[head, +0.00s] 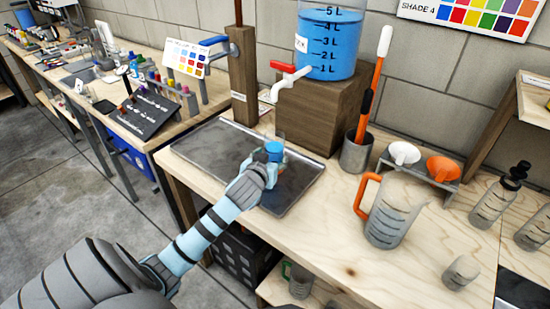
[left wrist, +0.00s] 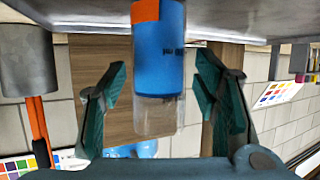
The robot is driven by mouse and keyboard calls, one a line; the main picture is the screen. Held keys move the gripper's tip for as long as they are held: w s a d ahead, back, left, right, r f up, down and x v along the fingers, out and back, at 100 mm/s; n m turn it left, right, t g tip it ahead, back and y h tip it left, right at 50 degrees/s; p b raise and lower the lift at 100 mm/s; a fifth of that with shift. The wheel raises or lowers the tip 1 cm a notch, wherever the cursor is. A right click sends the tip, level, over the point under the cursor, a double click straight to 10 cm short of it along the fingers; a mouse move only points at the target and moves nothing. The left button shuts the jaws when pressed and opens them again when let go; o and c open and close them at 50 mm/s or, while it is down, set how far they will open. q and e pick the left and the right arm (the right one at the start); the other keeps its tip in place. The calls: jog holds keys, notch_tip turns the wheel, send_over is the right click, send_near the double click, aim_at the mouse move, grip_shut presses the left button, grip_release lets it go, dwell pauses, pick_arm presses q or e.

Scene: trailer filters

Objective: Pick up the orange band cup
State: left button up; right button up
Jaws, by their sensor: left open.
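The orange band cup (left wrist: 158,52) is clear, holds blue liquid and has an orange band near its base. In the left wrist view it appears upside down, between the two fingers of my left gripper (left wrist: 160,72), with gaps on both sides. In the head view the cup (head: 274,150) stands upright on the metal tray (head: 205,145), partly hidden by my left gripper (head: 263,165). The left gripper is open and holds nothing. My right gripper is not in view.
A tank of blue liquid (head: 328,40) with a red-handled tap (head: 290,75) stands on a wooden block (head: 310,110) behind the tray. To the right are a metal holder (head: 356,152) with an orange stirrer, a jug (head: 393,212) and funnels (head: 443,168). The tray's left part is clear.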

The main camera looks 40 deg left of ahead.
aim_at(277, 152)
pick_arm(q)
jog(key=b+x, duration=0.2)
jog(key=x, duration=0.6)
jog(key=shift+d+f, duration=0.1)
jog(key=shift+d, duration=0.05)
grip_shut()
